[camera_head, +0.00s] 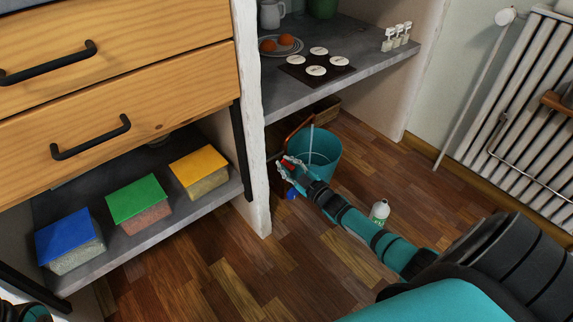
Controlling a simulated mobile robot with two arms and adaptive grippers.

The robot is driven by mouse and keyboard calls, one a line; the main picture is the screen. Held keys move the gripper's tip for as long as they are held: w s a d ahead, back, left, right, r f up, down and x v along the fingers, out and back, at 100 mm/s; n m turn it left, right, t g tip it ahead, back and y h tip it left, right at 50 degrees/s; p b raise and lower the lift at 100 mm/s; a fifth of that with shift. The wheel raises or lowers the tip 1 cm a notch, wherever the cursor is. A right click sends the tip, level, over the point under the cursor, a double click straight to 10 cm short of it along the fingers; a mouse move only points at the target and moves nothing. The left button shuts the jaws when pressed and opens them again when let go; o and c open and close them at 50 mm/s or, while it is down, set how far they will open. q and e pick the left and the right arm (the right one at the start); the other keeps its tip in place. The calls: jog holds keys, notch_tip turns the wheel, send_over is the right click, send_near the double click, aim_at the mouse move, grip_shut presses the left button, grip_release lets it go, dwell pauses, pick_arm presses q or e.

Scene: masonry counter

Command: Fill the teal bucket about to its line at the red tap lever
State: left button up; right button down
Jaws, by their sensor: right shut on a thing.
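The teal bucket (325,150) stands upright on the wood floor, beside the white masonry post and below the counter. A thin pale vertical streak (310,138) runs down into its mouth and looks like water. The water level and the line are too small or hidden to read. My right gripper (288,168) is in front of the bucket's left side, shut on the red tap lever (287,165), which its fingers partly cover. A small blue part (291,194) shows just below the fingers. My left gripper is not clearly in view.
A small white bottle (379,211) stands on the floor beside my right arm. The counter (285,97) overhangs the bucket. A radiator (525,110) is at the right. Three coloured-lid boxes stand on the low shelf (155,238). The front floor is clear.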

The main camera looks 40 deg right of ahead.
jog(key=c, duration=1.3)
grip_release()
jog(key=shift+s, duration=0.15)
jog(key=s, duration=0.8)
jog(key=s+d, duration=0.1)
jog(key=s, duration=0.2)
jog(key=shift+s, duration=0.4)
